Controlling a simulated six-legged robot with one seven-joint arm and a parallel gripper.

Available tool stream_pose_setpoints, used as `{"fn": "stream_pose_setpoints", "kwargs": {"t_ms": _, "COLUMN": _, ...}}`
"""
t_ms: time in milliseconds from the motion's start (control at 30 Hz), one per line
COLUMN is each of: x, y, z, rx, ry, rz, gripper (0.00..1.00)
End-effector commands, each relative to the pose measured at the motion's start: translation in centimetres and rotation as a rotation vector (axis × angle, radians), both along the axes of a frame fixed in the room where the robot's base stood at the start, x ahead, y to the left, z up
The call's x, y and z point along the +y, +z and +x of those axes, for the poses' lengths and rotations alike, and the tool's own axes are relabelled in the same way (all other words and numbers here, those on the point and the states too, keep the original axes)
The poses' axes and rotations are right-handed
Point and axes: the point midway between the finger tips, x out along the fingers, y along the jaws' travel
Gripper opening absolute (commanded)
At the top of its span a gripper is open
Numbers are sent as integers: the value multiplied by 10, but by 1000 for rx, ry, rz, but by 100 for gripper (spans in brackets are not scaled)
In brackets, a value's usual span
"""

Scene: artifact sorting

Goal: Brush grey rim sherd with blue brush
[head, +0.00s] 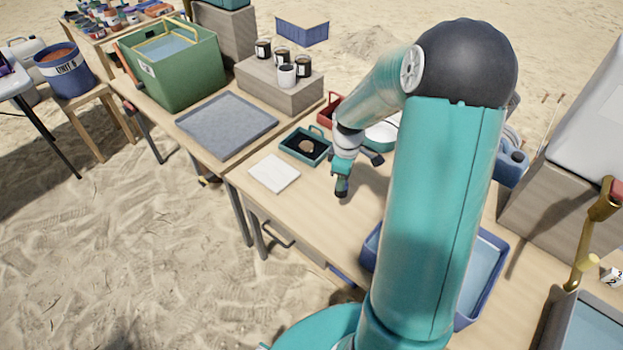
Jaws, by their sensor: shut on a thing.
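My gripper (346,181) hangs over the middle table, just right of a small teal tray (289,143). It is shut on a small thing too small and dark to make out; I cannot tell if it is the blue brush. A small tan-grey piece (306,146), perhaps the sherd, lies on a black pad in the teal tray. My gripper is apart from this piece. My arm hides part of the table on the right.
A white pad (274,173) lies left of my gripper. A grey tray (226,125) and green bin (172,65) stand farther left. A red tray (331,107) and white bowl (382,135) sit behind. A blue basin (490,271) is partly behind my arm. The table's front is clear.

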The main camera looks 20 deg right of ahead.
Motion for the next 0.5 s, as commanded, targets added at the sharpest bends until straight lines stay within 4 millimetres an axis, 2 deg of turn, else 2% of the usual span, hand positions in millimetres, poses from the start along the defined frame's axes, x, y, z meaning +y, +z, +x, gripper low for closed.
{"fn": "stream_pose_setpoints", "kwargs": {"t_ms": 33, "x": -14, "y": 6, "z": -12, "rx": -1, "ry": 46, "rz": -1, "gripper": 12}}
{"fn": "stream_pose_setpoints", "kwargs": {"t_ms": 200, "x": -51, "y": 22, "z": -50, "rx": -2, "ry": 255, "rz": -2, "gripper": 12}}
{"fn": "stream_pose_setpoints", "kwargs": {"t_ms": 500, "x": -96, "y": 44, "z": -125, "rx": 0, "ry": 614, "rz": -4, "gripper": 12}}
